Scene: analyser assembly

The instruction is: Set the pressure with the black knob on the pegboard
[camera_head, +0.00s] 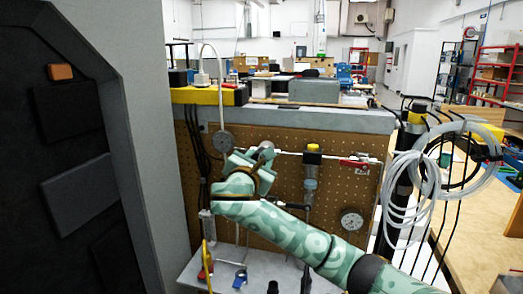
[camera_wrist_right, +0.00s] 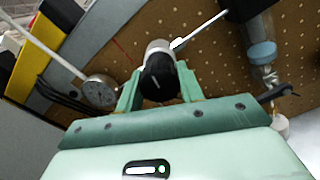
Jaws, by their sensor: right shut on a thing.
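The black knob (camera_wrist_right: 158,84) faces the camera in the right wrist view, on the end of a silver regulator body (camera_wrist_right: 156,46). My right gripper (camera_wrist_right: 160,88) has its two green fingers on either side of the knob and is shut on it. In the head view my right gripper (camera_head: 257,162) is at the upper middle of the brown pegboard (camera_head: 285,195), and its hand and fingers hide the knob there. A round pressure gauge (camera_head: 222,140) is just left of the gripper; it also shows in the wrist view (camera_wrist_right: 99,92). Its reading is too small to tell. My left gripper is out of view.
A filter with a clear bowl (camera_head: 311,178) and a red-handled valve (camera_head: 356,163) are right of the gripper. A second gauge (camera_head: 351,220) is lower right. Coiled white tubing (camera_head: 410,190) hangs at the board's right edge. A grey panel (camera_head: 140,130) stands close on the left.

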